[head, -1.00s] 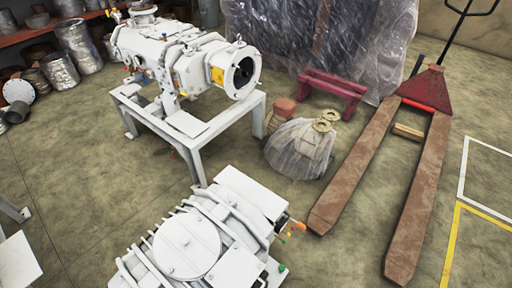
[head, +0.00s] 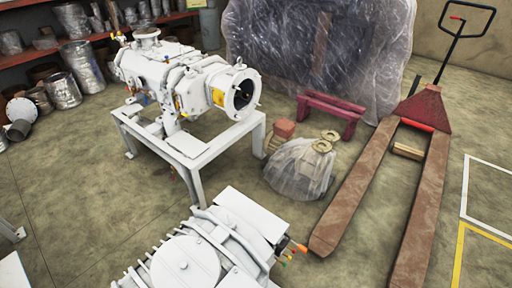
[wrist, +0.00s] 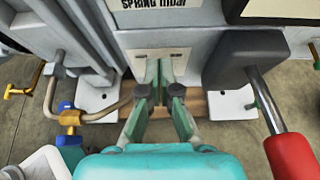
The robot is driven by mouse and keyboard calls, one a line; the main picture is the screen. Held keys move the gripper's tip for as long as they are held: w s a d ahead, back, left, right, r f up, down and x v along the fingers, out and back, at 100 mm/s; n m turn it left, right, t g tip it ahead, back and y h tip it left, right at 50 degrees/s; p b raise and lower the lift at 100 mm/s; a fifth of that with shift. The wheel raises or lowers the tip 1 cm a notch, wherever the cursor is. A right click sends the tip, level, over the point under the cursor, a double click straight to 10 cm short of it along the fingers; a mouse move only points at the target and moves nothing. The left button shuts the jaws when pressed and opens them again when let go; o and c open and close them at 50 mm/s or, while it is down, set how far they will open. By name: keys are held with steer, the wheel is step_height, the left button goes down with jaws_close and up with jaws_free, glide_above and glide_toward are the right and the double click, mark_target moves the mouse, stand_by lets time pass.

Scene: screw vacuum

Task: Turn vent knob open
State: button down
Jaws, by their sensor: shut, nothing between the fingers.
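My gripper (wrist: 160,78) shows in the wrist view, with its fingertips close together in front of a pale grey machine panel (wrist: 180,40). Nothing is visible between the fingers. Left of them is a blue and brass valve (wrist: 69,120) on a bent pipe. A brass handle (wrist: 20,92) sits at the far left. A red-gripped lever (wrist: 291,155) is at the lower right, apart from the fingers. I cannot tell which of these is the vent knob. The head view shows the white screw vacuum machine (head: 165,75) on its stand, but not my gripper.
A second white machine (head: 185,262) stands in the near foreground, with small coloured fittings (head: 288,253) on its right. A plastic-wrapped bundle (head: 300,168), a dark red bench (head: 332,112) and a pallet truck (head: 425,190) stand to the right.

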steer(key=s+d, duration=0.3)
steer(key=d, duration=0.1)
steer(key=shift+s+d, duration=0.35)
steer(key=shift+d, duration=0.05)
